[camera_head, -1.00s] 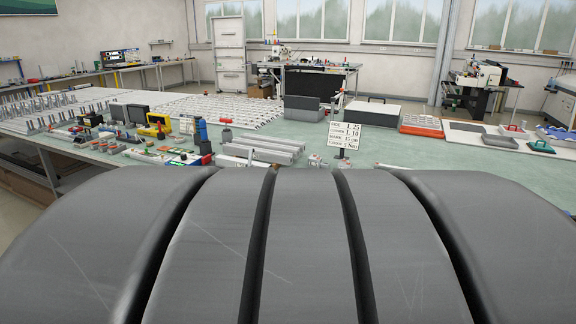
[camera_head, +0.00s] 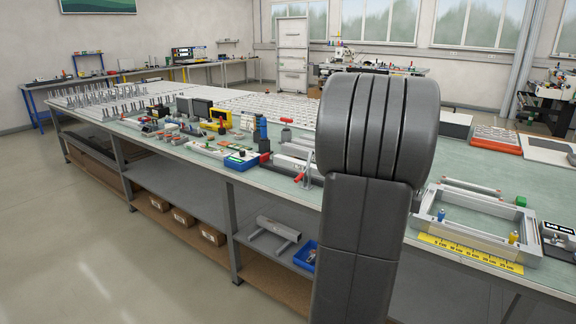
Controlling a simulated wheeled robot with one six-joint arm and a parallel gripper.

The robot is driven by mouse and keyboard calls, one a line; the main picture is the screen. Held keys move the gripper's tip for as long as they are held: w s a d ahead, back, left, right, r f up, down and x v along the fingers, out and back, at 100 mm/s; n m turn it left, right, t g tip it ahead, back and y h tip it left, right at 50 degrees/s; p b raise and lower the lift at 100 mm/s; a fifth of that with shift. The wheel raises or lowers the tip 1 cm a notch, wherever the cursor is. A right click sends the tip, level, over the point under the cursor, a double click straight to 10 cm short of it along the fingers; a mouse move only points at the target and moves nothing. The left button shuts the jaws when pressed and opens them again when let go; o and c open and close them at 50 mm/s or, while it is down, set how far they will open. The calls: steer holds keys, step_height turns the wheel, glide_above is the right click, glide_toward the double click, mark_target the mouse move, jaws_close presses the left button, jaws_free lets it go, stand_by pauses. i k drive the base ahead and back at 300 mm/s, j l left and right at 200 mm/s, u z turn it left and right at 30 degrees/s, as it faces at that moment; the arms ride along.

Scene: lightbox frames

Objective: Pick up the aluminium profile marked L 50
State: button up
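No marking L 50 is legible in the head view. Pale metal bars (camera_head: 296,164) lie on the green-topped workbench (camera_head: 330,196), left of my arm and partly hidden by it. Thin light bars (camera_head: 465,187) lie on the bench right of my arm, behind a rectangular metal frame (camera_head: 470,243). A grey metal piece with bars (camera_head: 272,230) rests on the shelf below. I cannot tell which of these, if any, is the named profile. My dark arm stands upright in the middle of the view. My gripper is not in view.
A yellow ruler (camera_head: 470,253) lies along the metal frame's front. Clamps, small parts and a blue-green box (camera_head: 241,160) crowd the bench left of my arm. Cardboard boxes (camera_head: 183,217) and a blue bin (camera_head: 306,256) sit on the lower shelves. Open floor (camera_head: 90,250) lies at the left.

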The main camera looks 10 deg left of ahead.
mark_target(295, 164)
steer(key=i+j+u, duration=0.25)
steer(key=i+u, duration=0.25)
steer(key=i+j+u, duration=0.15)
steer(key=i+u, duration=0.65)
steer(key=u, duration=0.15)
steer(key=i+u, duration=0.1)
steer(key=i, duration=0.5)
steer(key=i+z, duration=0.15)
steer(key=z, duration=0.3)
steer(key=i+z, duration=0.15)
steer(key=z, duration=0.3)
steer(key=i+z, duration=0.1)
steer(key=z, duration=0.35)
steer(key=i+z, duration=0.25)
steer(key=z, duration=0.3)
